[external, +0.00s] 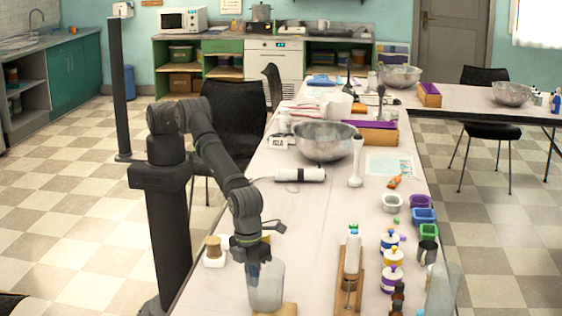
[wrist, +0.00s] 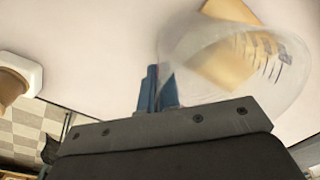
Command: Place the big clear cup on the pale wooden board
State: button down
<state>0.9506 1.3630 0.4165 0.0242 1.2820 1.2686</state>
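The big clear cup (external: 266,290) is upright at the near left of the table, below my gripper (external: 261,262). In the wrist view the cup (wrist: 208,48) fills the upper right, with printed marks on its wall. My gripper's two blue fingers (wrist: 159,88) are close together at the cup's left edge, seemingly with its wall between them. The pale wooden board (external: 289,309) shows at the cup's foot, and in the wrist view the board (wrist: 235,10) shows past and through the cup. I cannot tell whether the cup touches the board.
A small white dish with a wooden-looking piece (external: 214,252) stands left of the cup. A wooden rack with a white bottle (external: 352,255) stands to the right, then several lidded jars (external: 392,255) and another clear vessel (external: 443,290). A steel bowl (external: 325,145) is farther back.

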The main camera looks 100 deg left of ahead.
jog(key=c, duration=2.1)
grip_release()
jog(key=shift+f, duration=0.15)
jog(key=o, duration=0.4)
jog(key=r, duration=1.2)
jog(key=shift+s+a+r, duration=0.15)
jog(key=shift+s+a, duration=0.15)
jog(key=shift+s, duration=0.1)
